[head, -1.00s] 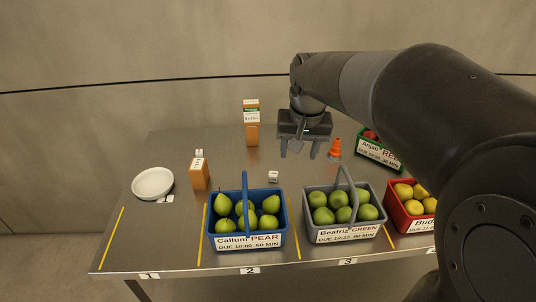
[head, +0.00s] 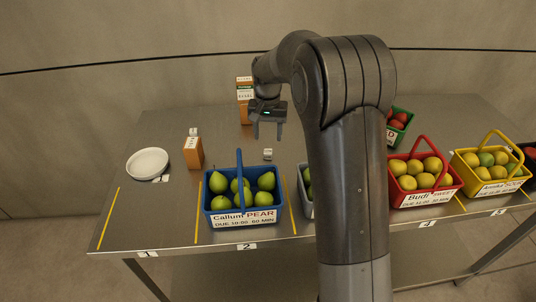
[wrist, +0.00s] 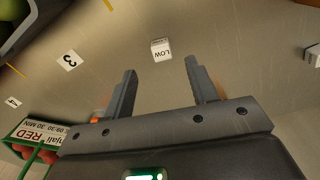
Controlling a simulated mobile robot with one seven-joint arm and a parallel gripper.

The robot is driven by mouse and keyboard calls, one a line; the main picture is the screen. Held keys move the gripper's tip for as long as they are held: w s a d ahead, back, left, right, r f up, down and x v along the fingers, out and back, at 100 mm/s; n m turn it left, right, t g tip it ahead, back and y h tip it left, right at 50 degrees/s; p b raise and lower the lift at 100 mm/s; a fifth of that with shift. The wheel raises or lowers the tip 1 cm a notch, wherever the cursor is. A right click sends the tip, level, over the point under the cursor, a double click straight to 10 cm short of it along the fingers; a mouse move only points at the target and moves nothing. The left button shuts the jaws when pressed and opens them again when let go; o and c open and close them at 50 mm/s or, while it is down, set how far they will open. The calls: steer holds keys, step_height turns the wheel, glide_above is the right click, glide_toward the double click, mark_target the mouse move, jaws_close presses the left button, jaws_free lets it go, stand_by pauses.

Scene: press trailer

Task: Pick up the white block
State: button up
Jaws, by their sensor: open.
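A small white block (head: 268,154) sits on the metal table behind the blue pear basket in the head view. In the wrist view a white block (wrist: 161,49) marked "LOW" lies beyond and between my fingertips, apart from them. My gripper (head: 267,133) is open and empty, pointing down above the table near the block; its two spread fingers also show in the wrist view (wrist: 164,76).
The blue pear basket (head: 243,219) stands in front of the block. The carton (head: 193,153) and a white bowl (head: 148,163) are left. A taller carton (head: 244,90) stands behind my gripper. My arm hides most of the grey basket. The red basket (head: 425,196) is right.

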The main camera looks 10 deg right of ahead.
mark_target(268, 151)
steer(key=f, duration=0.5)
steer(key=w+f, duration=0.1)
steer(key=f, duration=0.1)
steer(key=shift+d+f, duration=0.1)
steer(key=shift+f, duration=0.05)
steer(key=shift+c, duration=0.4)
steer(key=c, duration=1)
steer(key=shift+r, duration=0.8)
step_height(268, 151, up, 3)
steer(key=shift+f, duration=0.1)
steer(key=s+d+r, duration=0.5)
steer(key=d+r, duration=0.1)
steer(key=d, duration=0.4)
steer(key=shift+d+r, duration=0.3)
steer(key=shift+r, duration=0.05)
